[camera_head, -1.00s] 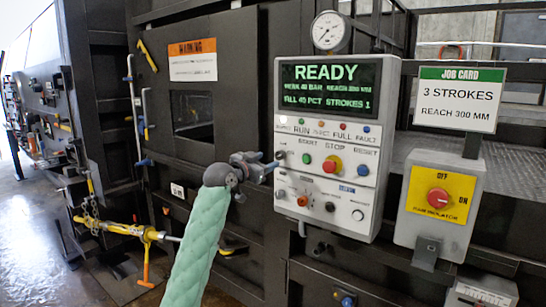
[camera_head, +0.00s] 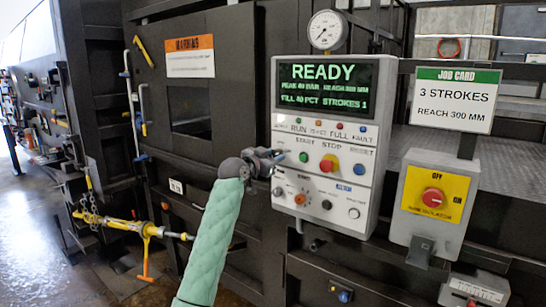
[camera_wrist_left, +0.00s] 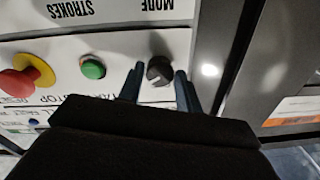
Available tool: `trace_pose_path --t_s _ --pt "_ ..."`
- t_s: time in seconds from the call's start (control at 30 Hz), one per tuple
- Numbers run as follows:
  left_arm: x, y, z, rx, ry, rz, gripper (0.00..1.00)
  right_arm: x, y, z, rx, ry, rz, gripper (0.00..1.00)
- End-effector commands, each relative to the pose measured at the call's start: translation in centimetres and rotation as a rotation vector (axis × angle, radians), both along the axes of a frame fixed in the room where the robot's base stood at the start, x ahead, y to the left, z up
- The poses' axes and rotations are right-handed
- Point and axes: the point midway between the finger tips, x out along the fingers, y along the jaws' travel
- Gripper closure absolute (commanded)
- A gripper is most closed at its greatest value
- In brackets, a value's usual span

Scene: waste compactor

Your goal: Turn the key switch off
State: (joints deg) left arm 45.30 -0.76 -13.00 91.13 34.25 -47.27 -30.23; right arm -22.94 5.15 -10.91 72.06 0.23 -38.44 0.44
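The grey control panel (camera_head: 368,210) has a READY screen above rows of lamps, buttons and knobs. My left gripper (camera_head: 276,160) is at the panel's left edge in the head view, left of START. In the left wrist view its fingers (camera_wrist_left: 158,90) are apart, one on each side of the black knob. I cannot tell whether they touch it. In the head view the gripper mostly hides the knob. My right gripper is not in view.
The red-and-yellow STOP button (camera_head: 329,164) is right of START. A yellow isolator box with a red knob (camera_head: 433,198) stands further right, below the job card (camera_head: 456,100). A pressure gauge (camera_head: 326,29) is above the panel. A yellow bar (camera_head: 125,226) is at lower left.

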Motion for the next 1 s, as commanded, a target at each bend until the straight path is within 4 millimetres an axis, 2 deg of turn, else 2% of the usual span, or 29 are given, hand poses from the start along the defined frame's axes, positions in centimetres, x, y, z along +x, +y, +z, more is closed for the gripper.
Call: trace_pose_path --t_s 0.03,0.1,0.13,0.57,0.87,1.0 --pt "0.0 0.0 -0.01 0.0 0.0 0.0 0.75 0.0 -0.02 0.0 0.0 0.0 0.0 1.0" --pt "-0.01 0.0 -0.01 0.0 0.0 0.0 0.89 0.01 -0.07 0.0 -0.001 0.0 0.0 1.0" --pt "-0.01 0.0 -0.01 0.0 0.0 0.0 0.93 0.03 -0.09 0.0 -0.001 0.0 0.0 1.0" --pt "0.01 0.0 0.04 -0.071 0.051 0.001 0.93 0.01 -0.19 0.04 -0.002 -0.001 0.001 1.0" --pt "0.04 0.02 0.12 -0.264 0.192 0.001 0.93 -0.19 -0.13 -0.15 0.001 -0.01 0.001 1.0" --pt "0.04 0.01 0.15 -0.373 0.271 0.0 0.93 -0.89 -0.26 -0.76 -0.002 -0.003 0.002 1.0"
